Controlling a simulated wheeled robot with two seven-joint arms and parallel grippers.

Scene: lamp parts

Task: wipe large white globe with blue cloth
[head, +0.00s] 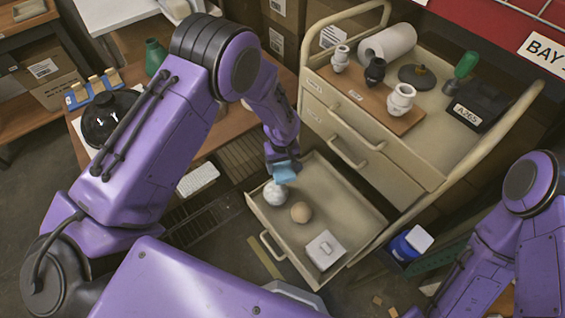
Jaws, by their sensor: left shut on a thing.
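The large white globe (275,193) sits in the left corner of the open drawer (338,208) of the beige cart. The blue cloth (285,172) is just above the globe and overlaps its upper right side in the picture. My left gripper (282,166) points down over the globe and is shut on the blue cloth. Whether the cloth presses on the globe is hard to tell. The gripper's fingers are partly hidden by the cloth. My right arm is at the right edge, but its gripper is out of the picture.
A tan ball (301,212) and a pale square box (324,250) also lie in the drawer. The cart top (450,125) holds a brown board (345,88) with small vases, a paper roll (387,43) and a black box (481,105). A blue container (402,247) stands right of the drawer.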

